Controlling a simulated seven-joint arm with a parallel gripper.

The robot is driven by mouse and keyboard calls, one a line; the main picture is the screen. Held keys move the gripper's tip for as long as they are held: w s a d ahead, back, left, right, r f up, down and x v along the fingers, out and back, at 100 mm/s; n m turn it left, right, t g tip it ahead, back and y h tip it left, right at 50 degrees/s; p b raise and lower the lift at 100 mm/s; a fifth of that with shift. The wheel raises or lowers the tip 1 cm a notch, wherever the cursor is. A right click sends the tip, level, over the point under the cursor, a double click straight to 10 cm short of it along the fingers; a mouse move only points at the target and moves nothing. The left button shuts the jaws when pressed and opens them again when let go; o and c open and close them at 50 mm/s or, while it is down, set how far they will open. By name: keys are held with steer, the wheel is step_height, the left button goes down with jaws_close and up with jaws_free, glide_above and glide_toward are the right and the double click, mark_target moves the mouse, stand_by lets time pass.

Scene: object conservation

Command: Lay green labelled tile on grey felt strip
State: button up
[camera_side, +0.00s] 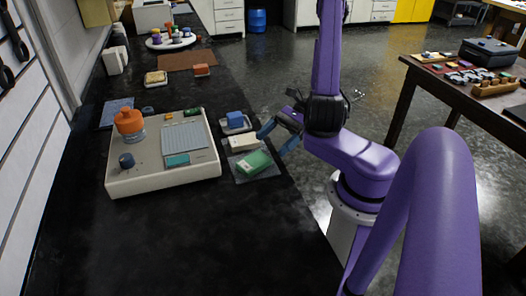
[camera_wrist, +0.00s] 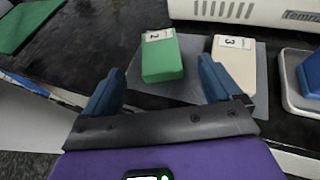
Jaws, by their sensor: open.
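The green labelled tile (camera_wrist: 162,62) has a white label marked 2 at its far end. It appears to lie on the grey felt strip (camera_wrist: 190,88), near its left part in the wrist view. In the side view, the tile (camera_side: 253,163) lies turned at an angle, with the strip (camera_side: 268,172) showing around it. A cream tile (camera_wrist: 233,68) labelled 3 sits beside it on the strip, a small gap apart. My gripper (camera_wrist: 162,72) is open and empty, its fingers apart, apparently above the near side of the tiles. In the side view, my gripper (camera_side: 278,139) is right of both tiles.
A blue block (camera_side: 235,119) sits in a small tray behind the tiles. The bench edge is close at the right. The near bench is clear.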

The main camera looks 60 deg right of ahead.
steer(key=v, duration=0.5)
steer(key=w+a+r+n+g+h, duration=0.1)
steer(key=a+r+n+g+h, duration=0.35)
steer(key=n, duration=0.45)
steer(key=a+r+n+g+h, duration=0.1)
steer(key=a+n+g+h, duration=0.4)
steer(key=a+n, duration=0.4)
steer(key=s+a+r+n+t+h, duration=0.1)
steer(key=s+a+r+n+t, duration=0.1)
steer(key=n, duration=0.6)
steer(key=s+a+r+n+t+h, duration=0.1)
steer(key=s+a+r+n+t, duration=0.1)
steer(key=s+a+n, duration=0.4)
steer(key=s+r+n, duration=0.1)
steer(key=s+n, duration=0.1)
steer(key=n, duration=0.1)
steer(key=shift+s+a+r, duration=0.15)
steer(key=shift+a+r, duration=0.25)
steer(key=shift+t+h, duration=0.25)
